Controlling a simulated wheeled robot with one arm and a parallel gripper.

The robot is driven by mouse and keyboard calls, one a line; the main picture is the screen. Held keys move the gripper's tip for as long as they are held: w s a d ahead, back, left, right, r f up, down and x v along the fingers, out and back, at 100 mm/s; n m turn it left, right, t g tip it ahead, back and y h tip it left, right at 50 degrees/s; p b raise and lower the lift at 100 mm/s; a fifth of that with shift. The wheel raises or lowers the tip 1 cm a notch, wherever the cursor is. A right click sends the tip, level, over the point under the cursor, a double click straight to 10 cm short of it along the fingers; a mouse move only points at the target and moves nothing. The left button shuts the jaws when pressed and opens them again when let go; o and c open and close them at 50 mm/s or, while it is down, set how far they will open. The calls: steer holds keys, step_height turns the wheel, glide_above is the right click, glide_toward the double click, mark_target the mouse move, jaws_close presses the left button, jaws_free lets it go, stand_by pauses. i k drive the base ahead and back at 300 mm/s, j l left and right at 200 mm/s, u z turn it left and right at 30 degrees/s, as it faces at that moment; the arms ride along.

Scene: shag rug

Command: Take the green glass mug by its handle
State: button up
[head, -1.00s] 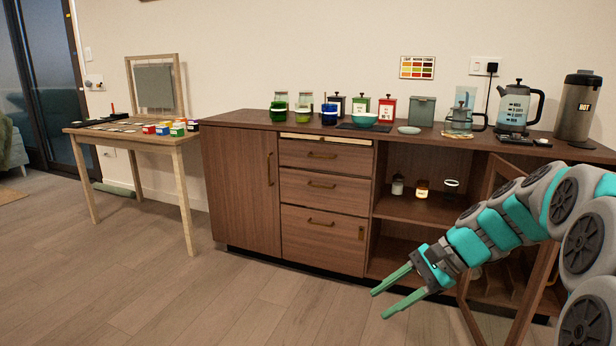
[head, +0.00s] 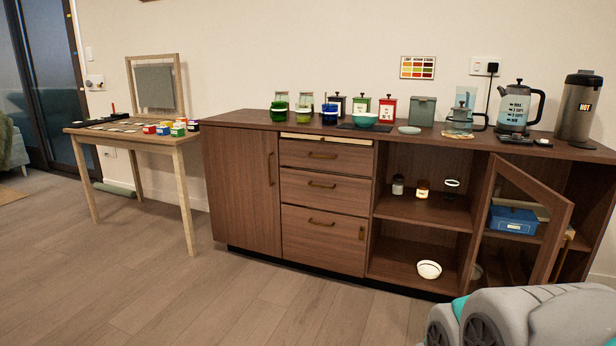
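A dark green glass mug (head: 279,112) stands near the front edge of the sideboard top, left of its middle. A second green glass vessel (head: 303,113) stands just right of it, and a blue one (head: 329,114) stands right of that. They are small here, and I cannot make out their handles clearly. My gripper is out of view; only a part of my arm shows at the bottom right, far from the mugs.
The sideboard (head: 240,185) has an open glass door (head: 524,220) swung outward on the right. A teal bowl (head: 364,119), canisters, a kettle (head: 515,108) and a flask (head: 578,106) share its top. A wooden table (head: 150,138) stands left. The floor in front is clear.

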mark_target(278, 110)
steer(key=i+l+u, duration=0.4)
steer(key=l, duration=1.7)
steer(key=l+u, duration=0.35)
steer(key=l, duration=1.7)
steer(key=j, duration=0.75)
steer(key=i+j+u, duration=0.15)
steer(key=j, duration=0.4)
steer(key=i+j+u, duration=0.1)
steer(key=i+j, duration=0.25)
steer(key=j, duration=0.15)
steer(key=i+j+u, duration=0.15)
steer(key=j, duration=0.35)
steer(key=i+j+u, duration=0.15)
steer(key=i+j, duration=0.25)
steer(key=i+l+u, duration=0.4)
steer(key=i+l, duration=0.35)
steer(key=i, duration=0.15)
